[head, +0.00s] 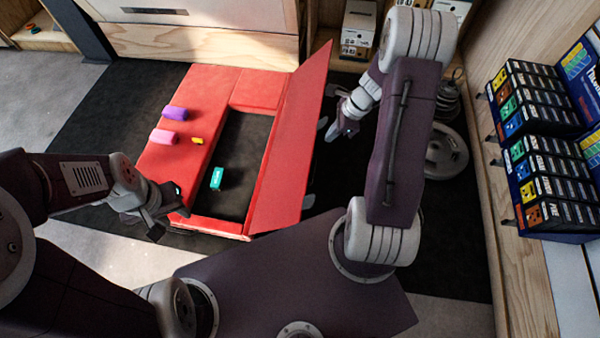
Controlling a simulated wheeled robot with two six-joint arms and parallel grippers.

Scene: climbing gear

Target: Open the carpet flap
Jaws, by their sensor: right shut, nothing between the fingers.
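A red pad (187,82) lies on the dark mat, with a dark carpet-like area (246,138) bare in its middle. A long red flap (295,135) stands raised along the right side of that area, tilted up from the pad. I cannot tell for sure whether this is the carpet flap. My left gripper (166,222) is at the pad's near left corner; its fingers are too dark and small to tell if they are open. My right gripper (339,131) is shut and empty, just right of the raised flap and apart from it in the picture.
A purple roll (174,113), a pink roll (162,136) and a small yellow piece (197,141) lie on the pad's left part. A teal block (216,178) lies on the dark area. Weight plates (446,152) and a box rack (545,150) stand to the right.

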